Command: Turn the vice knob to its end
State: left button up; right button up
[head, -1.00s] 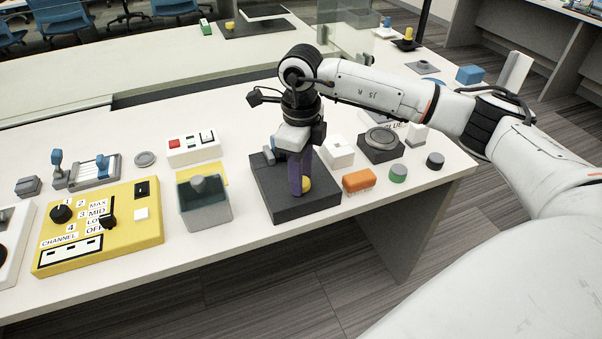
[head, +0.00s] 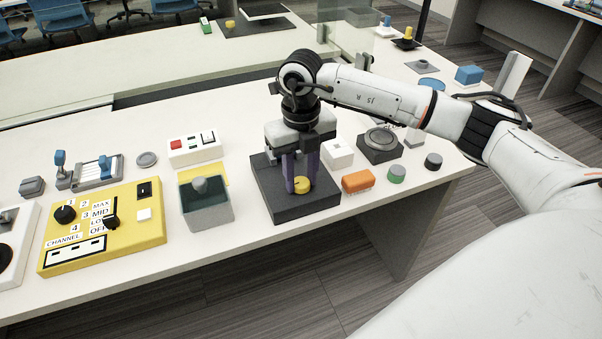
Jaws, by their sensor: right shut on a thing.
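The vice stands on a dark square base (head: 272,205) near the front edge of the white table. Its round yellow knob (head: 302,186) shows low between the fingers of my right gripper (head: 302,180). The gripper points down from above, and its two purple fingers are shut on the knob, one at each side. The gripper and wrist hide the back of the vice. My left gripper is not in the head view.
An orange block (head: 357,181) and a green-and-grey cylinder (head: 396,174) stand close on the right. A dark green box with a grey knob (head: 206,208) and a yellow control panel (head: 135,235) stand on the left. A white cube (head: 338,154) is behind right.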

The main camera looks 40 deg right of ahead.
aim_at(301, 182)
jog(key=shift+w+r+m, duration=0.1)
jog(key=shift+m, duration=0.4)
jog(key=o, duration=1)
jog(key=shift+o, duration=0.2)
notch_tip(301, 182, up, 10)
dwell(0.4)
